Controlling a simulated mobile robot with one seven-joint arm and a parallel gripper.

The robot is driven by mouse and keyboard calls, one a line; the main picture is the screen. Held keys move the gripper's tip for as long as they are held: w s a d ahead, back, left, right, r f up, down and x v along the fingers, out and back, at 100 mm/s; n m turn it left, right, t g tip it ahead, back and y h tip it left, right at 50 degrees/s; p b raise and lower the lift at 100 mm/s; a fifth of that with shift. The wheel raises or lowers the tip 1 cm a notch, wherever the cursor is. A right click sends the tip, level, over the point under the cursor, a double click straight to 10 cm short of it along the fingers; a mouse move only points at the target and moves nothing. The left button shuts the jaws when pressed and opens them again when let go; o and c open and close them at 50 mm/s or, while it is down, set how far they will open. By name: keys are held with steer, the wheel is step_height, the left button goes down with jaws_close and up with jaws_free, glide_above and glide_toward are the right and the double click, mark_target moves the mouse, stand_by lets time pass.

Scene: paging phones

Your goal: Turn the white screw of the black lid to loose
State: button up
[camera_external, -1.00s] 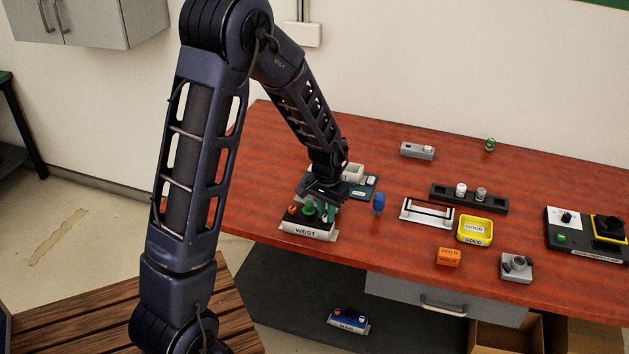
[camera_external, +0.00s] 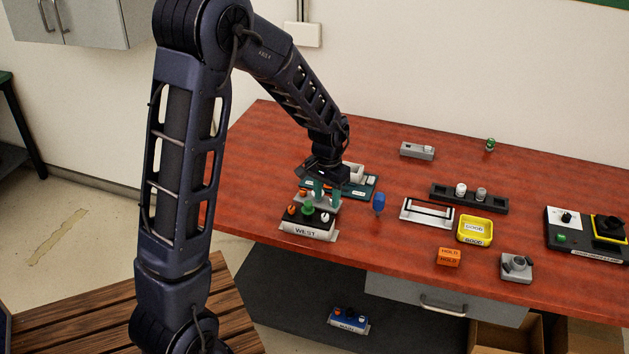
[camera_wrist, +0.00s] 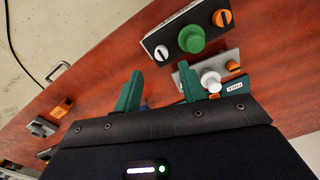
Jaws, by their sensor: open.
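The WEST box has a black lid (camera_external: 299,222) with a white screw (camera_external: 325,218), a green knob (camera_external: 308,209) and an orange screw (camera_external: 291,210) in a row. In the wrist view, the black lid (camera_wrist: 173,33) shows the white screw (camera_wrist: 161,52) at its left end, with a dark slot, beside the green knob (camera_wrist: 191,38). The orange screw (camera_wrist: 222,17) is at the other end. My gripper (camera_wrist: 160,73) is open, its green fingers apart and nothing held. It stands above and behind the lid, clear of the white screw.
Close behind the lid is a grey-plated unit with a white knob (camera_wrist: 211,80) and an orange screw (camera_wrist: 233,67), near my right finger in the wrist view. A blue piece (camera_external: 379,203) stands to the right. A silver frame and a yellow tray (camera_external: 475,231) lie further right.

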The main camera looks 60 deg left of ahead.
mark_target(327, 216)
steer(key=shift+r, duration=2.45)
steer(key=s+d+r+m+t, duration=0.1)
steer(key=s+d+r, duration=0.2)
steer(key=d+r, duration=0.55)
steer(key=s+d+r+m+t, duration=0.1)
steer(key=s+d+r, duration=0.3)
steer(key=s+d, duration=0.5)
steer(key=s+d+r+m+t, duration=0.2)
steer(key=s+d+r, duration=0.3)
steer(key=s+d, duration=0.5)
steer(key=shift+d+r+m+t, duration=0.2)
steer(key=shift+d+m+t, duration=0.1)
steer(key=shift+m, duration=0.4)
steer(key=shift+s, duration=0.1)
